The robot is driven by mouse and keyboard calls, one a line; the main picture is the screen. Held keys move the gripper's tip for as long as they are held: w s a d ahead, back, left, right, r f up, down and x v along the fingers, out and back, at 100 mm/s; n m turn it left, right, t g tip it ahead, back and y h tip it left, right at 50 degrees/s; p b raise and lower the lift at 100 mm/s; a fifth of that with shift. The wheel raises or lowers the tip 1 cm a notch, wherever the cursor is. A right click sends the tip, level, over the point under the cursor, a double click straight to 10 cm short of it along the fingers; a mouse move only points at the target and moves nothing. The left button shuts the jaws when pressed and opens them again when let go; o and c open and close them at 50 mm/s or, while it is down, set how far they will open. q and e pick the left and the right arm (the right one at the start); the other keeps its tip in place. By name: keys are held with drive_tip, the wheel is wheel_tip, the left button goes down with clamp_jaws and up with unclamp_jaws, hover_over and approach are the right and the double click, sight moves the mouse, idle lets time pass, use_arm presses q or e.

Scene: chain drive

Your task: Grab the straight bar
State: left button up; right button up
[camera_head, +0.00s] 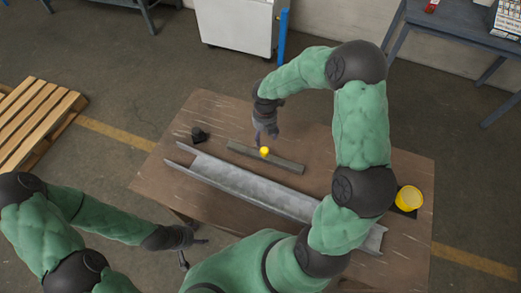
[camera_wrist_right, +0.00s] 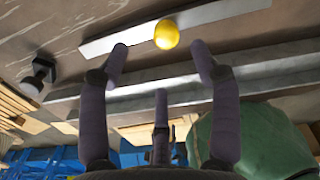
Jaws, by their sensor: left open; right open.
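The straight bar (camera_head: 286,164) is a thin grey strip lying on the brown table, behind a wider metal channel. It also shows in the right wrist view (camera_wrist_right: 118,40), slanting across the top. A yellow ball-like piece (camera_head: 264,151) appears at the middle of the bar; it also shows in the wrist view (camera_wrist_right: 167,34). My right gripper (camera_head: 265,137) points down just behind the yellow piece. In the wrist view its open fingers (camera_wrist_right: 159,49) are spread to either side of the yellow piece, with nothing held. My left gripper (camera_head: 194,253) is open and empty at the table's front edge.
The long metal channel (camera_head: 235,182) lies in front of the bar, parallel to it. A small black object (camera_head: 199,134) stands at the left. The table (camera_head: 205,107) is clear at the back left.

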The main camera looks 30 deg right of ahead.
sight(264, 149)
wheel_tip(264, 149, down, 5)
drive_tip(key=shift+r, duration=0.15)
drive_tip(key=shift+s+a+f+b, duration=0.1)
drive_tip(key=shift+s+f+b, duration=0.15)
drive_tip(key=shift+f, duration=1.05)
drive_tip(key=shift+s+a+f+b, duration=0.1)
drive_tip(key=shift+s+f+b, duration=0.1)
drive_tip(key=shift+f, duration=1.1)
clamp_jaws()
drive_tip(key=shift+r, duration=0.1)
